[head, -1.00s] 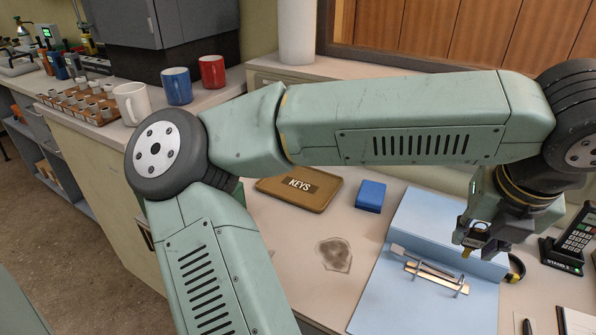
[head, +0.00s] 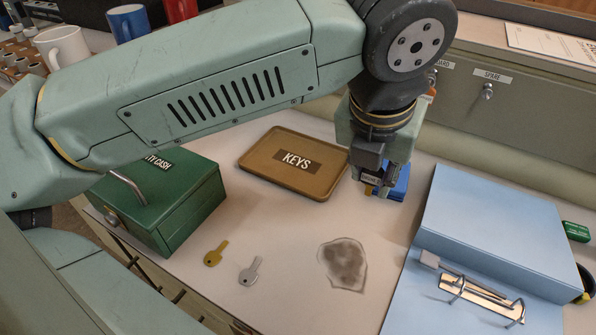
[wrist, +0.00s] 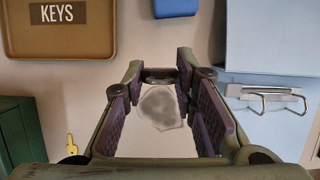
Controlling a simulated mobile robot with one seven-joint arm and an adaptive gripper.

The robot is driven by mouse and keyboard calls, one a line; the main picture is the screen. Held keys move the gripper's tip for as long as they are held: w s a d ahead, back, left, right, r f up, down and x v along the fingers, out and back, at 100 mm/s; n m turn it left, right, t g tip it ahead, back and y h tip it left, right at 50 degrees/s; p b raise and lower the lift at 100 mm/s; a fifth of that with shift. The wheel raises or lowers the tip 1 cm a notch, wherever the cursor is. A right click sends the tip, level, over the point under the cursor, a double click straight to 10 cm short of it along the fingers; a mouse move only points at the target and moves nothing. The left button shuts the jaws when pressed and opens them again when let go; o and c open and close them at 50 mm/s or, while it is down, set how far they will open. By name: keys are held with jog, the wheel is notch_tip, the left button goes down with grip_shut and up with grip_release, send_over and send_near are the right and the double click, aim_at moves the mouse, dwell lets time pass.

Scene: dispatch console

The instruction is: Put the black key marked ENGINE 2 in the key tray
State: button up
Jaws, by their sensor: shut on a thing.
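The key tray (head: 258,165) is a shallow brown tray with a KEYS label, on the table at the upper middle; it also shows at top left in the wrist view (wrist: 95,46). My gripper (head: 374,190) points down just right of the tray, in front of a blue box. It is shut on a small dark key (head: 371,179) with a pale label, too small to read surely; a yellow bit shows by it. In the wrist view a dark piece (wrist: 160,75) spans my fingertips (wrist: 160,80). The key is not over the tray.
The blue box (head: 400,184) is partly hidden behind my gripper. A green cash box (head: 180,215), a brass key (head: 216,253) and a silver key (head: 250,271) lie left. A blue binder (head: 480,220) with metal rings lies right. Bare table with a stain (head: 343,262) lies between.

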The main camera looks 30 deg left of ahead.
jog(key=s+a+f+b, duration=0.1)
jog(key=s+a+f, duration=0.1)
jog(key=s, duration=0.1)
jog(key=p, duration=0.2)
send_near(293, 165)
jog(key=shift+w+d, duration=0.3)
jog(key=shift+w, duration=0.15)
jog(key=f, duration=0.1)
jog(key=f+p, duration=0.1)
jog(key=f, duration=0.1)
jog(key=shift+w+a, duration=0.1)
jog(key=shift+a, duration=0.25)
jog(key=shift+f, duration=0.4)
jog(key=shift+f, duration=0.15)
jog(key=o, duration=1)
